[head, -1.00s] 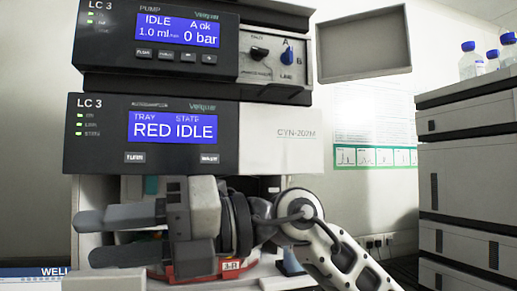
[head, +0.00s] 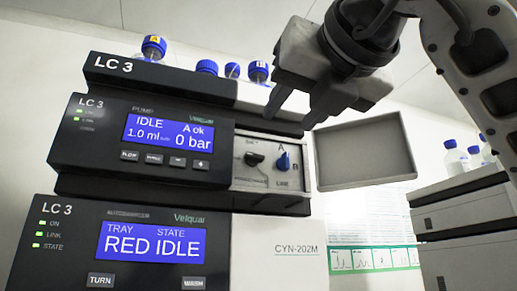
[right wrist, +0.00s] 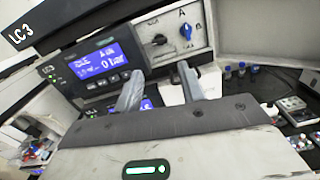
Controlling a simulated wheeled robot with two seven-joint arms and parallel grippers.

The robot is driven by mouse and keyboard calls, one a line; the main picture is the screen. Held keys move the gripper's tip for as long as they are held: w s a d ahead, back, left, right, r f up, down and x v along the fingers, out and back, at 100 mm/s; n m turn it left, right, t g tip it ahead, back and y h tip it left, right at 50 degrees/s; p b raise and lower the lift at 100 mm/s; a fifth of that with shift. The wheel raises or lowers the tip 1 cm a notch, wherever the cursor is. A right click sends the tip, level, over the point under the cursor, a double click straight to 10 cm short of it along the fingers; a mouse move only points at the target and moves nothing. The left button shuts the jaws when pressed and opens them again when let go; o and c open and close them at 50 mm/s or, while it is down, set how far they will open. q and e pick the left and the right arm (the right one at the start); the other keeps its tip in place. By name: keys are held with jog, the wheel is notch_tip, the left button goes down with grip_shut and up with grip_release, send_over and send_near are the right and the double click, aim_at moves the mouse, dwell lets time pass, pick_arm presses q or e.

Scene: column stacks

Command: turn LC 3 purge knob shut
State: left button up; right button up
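The LC 3 pump module (head: 140,140) shows IDLE and 0 bar. On its light knob panel (head: 268,184) are a black knob (head: 254,159), its wing lying roughly level, and a blue knob (head: 283,161) between A and B marks. The small print by the black knob is too small to read surely. My right gripper (head: 293,112) is open and empty, above and in front of the panel, touching neither knob. In the right wrist view the black knob (right wrist: 159,39) and blue knob (right wrist: 186,32) show beyond the spread fingers (right wrist: 158,72). My left gripper is out of view.
An open grey cover (head: 366,153) stands out right of the knob panel. The autosampler module (head: 130,245) is below, reading RED IDLE. Blue-capped bottles (head: 207,68) stand on top of the stack. Another stack (head: 466,212) with bottles is at the right.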

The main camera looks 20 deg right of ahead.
aim_at(256, 156)
jog(key=w+p, duration=0.2)
jog(key=w, duration=0.4)
jog(key=w+p, duration=0.2)
jog(key=w, duration=0.4)
jog(key=shift+a+r, duration=0.1)
jog(key=shift+a, duration=0.1)
jog(key=shift+w, duration=0.65)
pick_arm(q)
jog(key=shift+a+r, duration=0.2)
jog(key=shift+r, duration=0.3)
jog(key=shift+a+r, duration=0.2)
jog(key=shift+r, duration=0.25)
pick_arm(e)
jog(key=shift+a, duration=0.1)
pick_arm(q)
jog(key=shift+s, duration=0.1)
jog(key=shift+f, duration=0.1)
pick_arm(e)
jog(key=c, duration=0.7)
